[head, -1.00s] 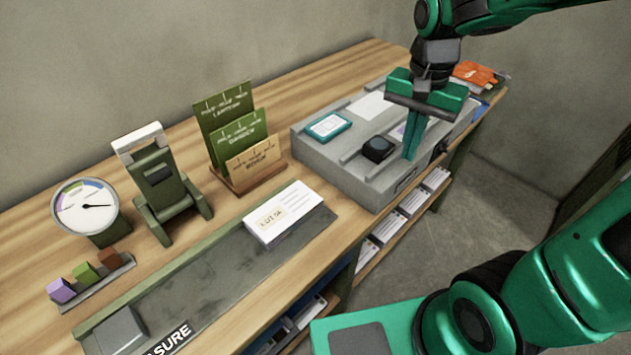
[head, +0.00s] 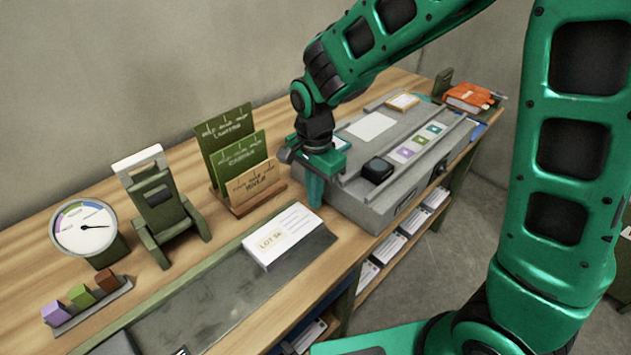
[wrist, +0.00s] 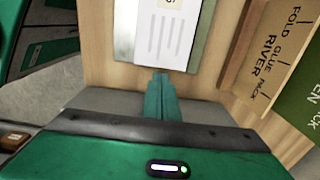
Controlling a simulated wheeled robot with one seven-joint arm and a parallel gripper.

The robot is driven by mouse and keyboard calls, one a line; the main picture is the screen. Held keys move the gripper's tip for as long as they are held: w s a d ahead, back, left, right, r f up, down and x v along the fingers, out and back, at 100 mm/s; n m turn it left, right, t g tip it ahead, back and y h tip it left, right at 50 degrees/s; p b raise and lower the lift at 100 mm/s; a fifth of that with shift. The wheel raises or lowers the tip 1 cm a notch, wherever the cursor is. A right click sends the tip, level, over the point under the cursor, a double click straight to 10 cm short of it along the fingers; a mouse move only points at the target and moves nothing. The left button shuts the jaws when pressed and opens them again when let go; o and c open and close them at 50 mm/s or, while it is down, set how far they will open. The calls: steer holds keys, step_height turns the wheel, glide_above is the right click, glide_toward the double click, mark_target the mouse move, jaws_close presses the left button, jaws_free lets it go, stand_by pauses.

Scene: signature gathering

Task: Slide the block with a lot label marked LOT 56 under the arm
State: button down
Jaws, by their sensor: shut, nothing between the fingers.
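The block labelled LOT 56 (head: 283,237) is a white slab with a tan label and printed lines. It lies at the right end of the dark grey track (head: 235,292) on the bench. Part of the block (wrist: 167,35) also shows at the top of the wrist view. My gripper (head: 314,192) is shut and empty, pointing down between the block and the grey case, a little to the right of the block and apart from it. Its closed fingertips (wrist: 160,78) point toward the block in the wrist view. The green chair-like stand (head: 162,205) with a raised white-topped frame stands behind the track.
The grey case (head: 370,205) with a black knob (head: 377,169) is to the right. A dial gauge (head: 85,228) and coloured cubes (head: 82,295) stand at left.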

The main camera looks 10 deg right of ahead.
steer(key=shift+f, duration=1.45)
